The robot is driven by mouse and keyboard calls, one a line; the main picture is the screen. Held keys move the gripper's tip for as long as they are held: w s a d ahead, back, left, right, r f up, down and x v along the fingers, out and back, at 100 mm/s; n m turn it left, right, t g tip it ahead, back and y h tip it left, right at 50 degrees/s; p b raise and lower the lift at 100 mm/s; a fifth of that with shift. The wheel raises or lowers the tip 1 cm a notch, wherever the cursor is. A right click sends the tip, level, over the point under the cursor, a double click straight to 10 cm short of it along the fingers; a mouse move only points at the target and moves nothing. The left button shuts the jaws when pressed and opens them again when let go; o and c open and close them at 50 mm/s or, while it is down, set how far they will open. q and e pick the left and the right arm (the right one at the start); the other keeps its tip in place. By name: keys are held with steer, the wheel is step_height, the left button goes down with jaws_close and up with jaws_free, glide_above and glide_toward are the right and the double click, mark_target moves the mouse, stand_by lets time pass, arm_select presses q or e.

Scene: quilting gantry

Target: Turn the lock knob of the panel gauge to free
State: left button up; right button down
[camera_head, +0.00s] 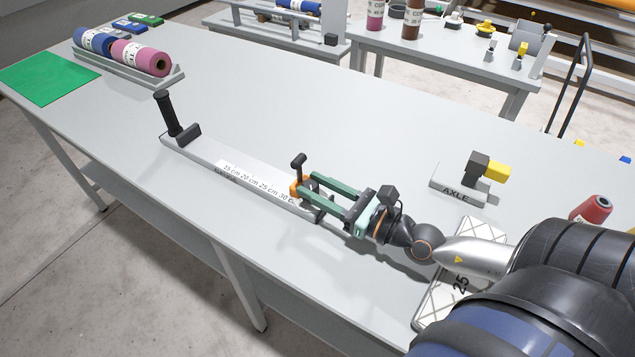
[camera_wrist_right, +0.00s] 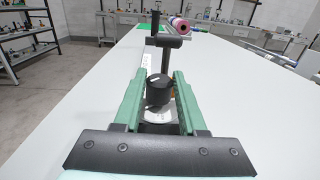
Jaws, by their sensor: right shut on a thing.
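The panel gauge is a long pale rail (camera_head: 205,160) on the table, marked in centimetres, with a tall black handle (camera_head: 167,112) at its far left end. An orange slider (camera_head: 295,188) with a small black upright handle (camera_head: 298,163) sits near the rail's right end. My right gripper (camera_head: 308,190) reaches in from the right, low over the rail, beside the slider. In the right wrist view, its green fingers are shut on a dark round lock knob (camera_wrist_right: 159,91), which stands over a pale disc. The fingers hide the knob in the head view. My left gripper is not in view.
An axle block (camera_head: 458,187) with a yellow part stands right of the gauge. A white pad marked 25 (camera_head: 437,295) lies under my right arm. A red spool (camera_head: 591,208) stands at the right. A fabric-roll tray (camera_head: 125,68) and green mat (camera_head: 45,78) lie far left; the table between is clear.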

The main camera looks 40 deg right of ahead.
steer(key=shift+r+m+h+p, duration=0.25)
steer(key=shift+m+h+p, duration=0.25)
steer(key=shift+h+p, duration=0.35)
steer(key=m+h+p, duration=0.1)
steer(key=h+p, duration=0.1)
steer(key=m+t+h+p, duration=0.1)
steer(key=m+h+p, duration=0.1)
steer(key=p, duration=0.1)
steer(key=shift+a, duration=0.35)
steer(key=m+h+p, duration=0.1)
steer(key=h, duration=0.1)
steer(key=shift+a+f+m+h, duration=0.1)
steer(key=shift+m+h, duration=0.2)
steer(key=shift+h, duration=0.05)
arm_select(q)
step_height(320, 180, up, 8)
steer(key=p, duration=0.1)
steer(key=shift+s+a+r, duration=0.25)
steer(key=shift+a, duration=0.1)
arm_select(e)
steer(key=shift+a+f+m+g+h, duration=0.1)
steer(key=shift+m+g+h, duration=0.25)
steer(key=shift+m+h, duration=0.6)
steer(key=shift+a+f+m+g+h, duration=0.1)
steer(key=shift+m+g+h, duration=0.3)
steer(key=shift+h, duration=0.95)
steer(key=shift+c, duration=2.3)
jaws_free()
